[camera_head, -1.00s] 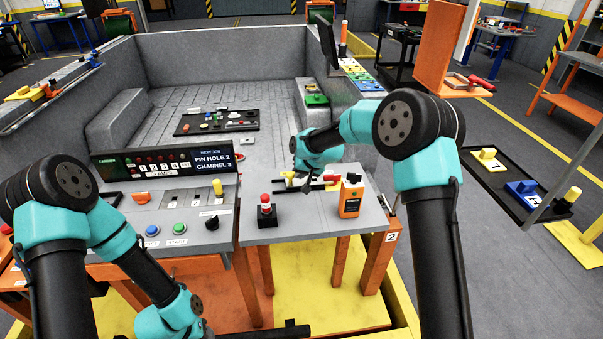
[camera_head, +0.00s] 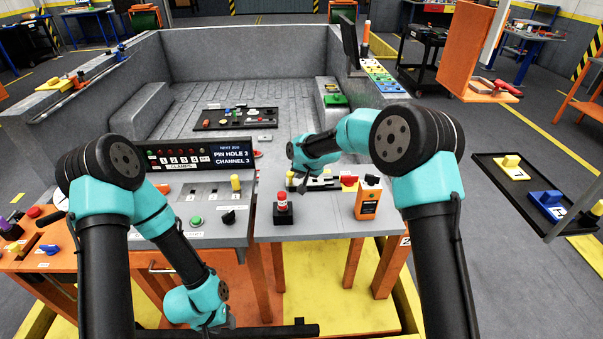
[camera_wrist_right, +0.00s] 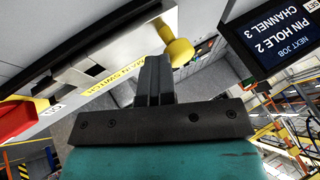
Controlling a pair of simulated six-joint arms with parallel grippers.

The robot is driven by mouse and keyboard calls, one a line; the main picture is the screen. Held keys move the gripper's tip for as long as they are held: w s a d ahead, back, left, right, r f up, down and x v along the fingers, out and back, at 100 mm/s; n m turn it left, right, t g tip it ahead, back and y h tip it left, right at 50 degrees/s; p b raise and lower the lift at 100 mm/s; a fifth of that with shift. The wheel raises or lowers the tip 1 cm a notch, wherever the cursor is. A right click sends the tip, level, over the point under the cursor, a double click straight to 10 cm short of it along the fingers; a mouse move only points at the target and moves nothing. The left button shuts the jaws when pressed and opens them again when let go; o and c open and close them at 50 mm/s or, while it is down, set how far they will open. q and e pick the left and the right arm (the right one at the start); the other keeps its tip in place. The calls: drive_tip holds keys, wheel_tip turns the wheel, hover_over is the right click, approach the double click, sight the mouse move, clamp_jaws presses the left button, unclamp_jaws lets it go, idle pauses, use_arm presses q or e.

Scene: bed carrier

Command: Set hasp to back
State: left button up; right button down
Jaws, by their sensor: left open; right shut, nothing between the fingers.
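A low device with a pale metal bar lies on the right table section; the bar shows in the right wrist view (camera_wrist_right: 85,75). A yellow knob (camera_wrist_right: 178,48) is at one end, also visible in the head view (camera_head: 290,177), and a red block (camera_head: 348,180) is at the other. I cannot tell for certain which part is the hasp. My right gripper (camera_head: 302,184) is over the device, near the yellow end. Its fingers (camera_wrist_right: 153,78) are shut and empty beside the knob; contact is unclear.
A red button on a black box (camera_head: 282,207) and an orange box (camera_head: 368,198) stand in front of the device. The control panel with a display (camera_head: 195,155) is to the left. A black parts tray (camera_head: 236,118) lies on the bed behind.

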sight(312, 184)
drive_tip(key=d, duration=0.4)
drive_tip(key=shift+s+d+r, duration=0.15)
drive_tip(key=shift+s+r, duration=0.1)
drive_tip(key=shift+r, duration=0.15)
drive_tip(key=v, duration=0.9)
drive_tip(key=shift+s+r, duration=0.15)
drive_tip(key=shift+r, duration=0.15)
